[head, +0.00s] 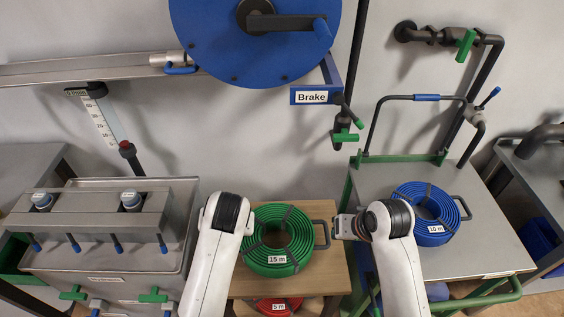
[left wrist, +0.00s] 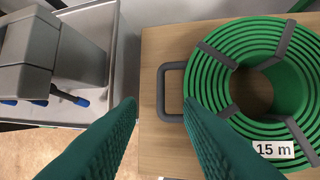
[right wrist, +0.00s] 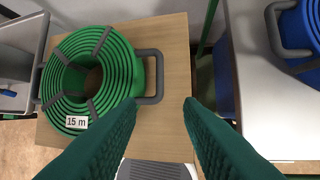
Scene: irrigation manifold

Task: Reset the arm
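My left arm covers its own gripper in the head view. In the left wrist view my left gripper (left wrist: 160,105) is open, with bare tabletop and the left handle of the green 15 m hose coil (left wrist: 205,80) beneath its fingertips. The green coil (head: 262,245) lies on a wooden-topped stand (head: 325,280). My right gripper (right wrist: 160,105) is open and empty in the right wrist view, above the stand's right part, beside the coil's right handle (right wrist: 152,75). In the head view my right gripper is largely hidden by its arm. No finger visibly grips anything.
A blue 10 m coil (head: 425,215) lies on the steel table (head: 480,250) at the right. A red 5 m coil (head: 275,306) sits below the wooden top. A steel tank (head: 110,265) stands left. The blue reel (head: 255,55), brake label (head: 311,97) and pipes (head: 490,80) are on the wall.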

